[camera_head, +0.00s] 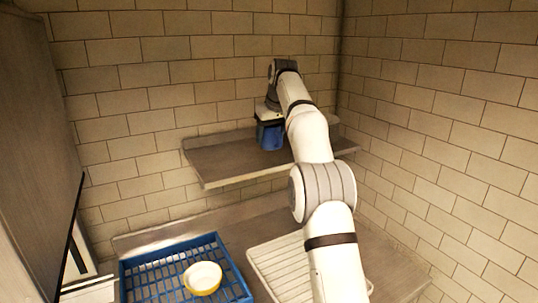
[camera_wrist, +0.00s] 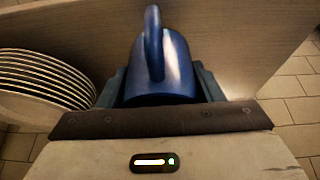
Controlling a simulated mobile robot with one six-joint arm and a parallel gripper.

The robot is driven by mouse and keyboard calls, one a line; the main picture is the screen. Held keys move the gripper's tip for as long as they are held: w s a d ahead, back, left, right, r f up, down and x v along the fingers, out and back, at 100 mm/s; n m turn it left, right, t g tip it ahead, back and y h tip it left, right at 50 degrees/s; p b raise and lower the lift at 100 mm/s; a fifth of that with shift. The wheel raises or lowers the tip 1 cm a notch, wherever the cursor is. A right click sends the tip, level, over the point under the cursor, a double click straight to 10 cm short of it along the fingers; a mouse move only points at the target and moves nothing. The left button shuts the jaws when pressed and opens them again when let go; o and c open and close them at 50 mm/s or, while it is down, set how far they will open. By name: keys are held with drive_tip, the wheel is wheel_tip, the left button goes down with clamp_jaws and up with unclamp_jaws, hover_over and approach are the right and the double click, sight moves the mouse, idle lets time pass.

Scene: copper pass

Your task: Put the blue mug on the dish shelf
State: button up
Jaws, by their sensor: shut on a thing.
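The blue mug (camera_head: 271,136) is at the wall shelf (camera_head: 225,164), over its middle part in the head view. My gripper (camera_head: 268,119) is at the mug's top and shut on it. In the wrist view the mug (camera_wrist: 176,75) is between the two jaws of my gripper (camera_wrist: 164,84), with its handle pointing to the top of the picture. The shelf's brown surface (camera_wrist: 75,28) is behind the mug there. I cannot tell whether the mug's base touches the shelf or is just above it.
A stack of white plates (camera_wrist: 40,82) is left of the mug in the wrist view. Below the shelf, a blue crate (camera_head: 135,268) holds a yellow and white bowl (camera_head: 203,278). A pale ribbed rack (camera_head: 280,268) is beside it. The shelf's left part is bare.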

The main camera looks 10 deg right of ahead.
sight(271, 148)
drive_tip(key=shift+w+f, duration=0.1)
drive_tip(key=shift+f, duration=0.25)
drive_tip(key=f, duration=0.1)
drive_tip(key=f+b, duration=0.1)
drive_tip(key=f, duration=0.1)
drive_tip(key=shift+s, duration=0.25)
drive_tip(key=shift+w+f, duration=0.1)
drive_tip(key=shift+f, duration=0.35)
drive_tip(key=shift+f+b, duration=0.2)
drive_tip(key=shift+b, duration=0.1)
drive_tip(key=o, duration=1.1)
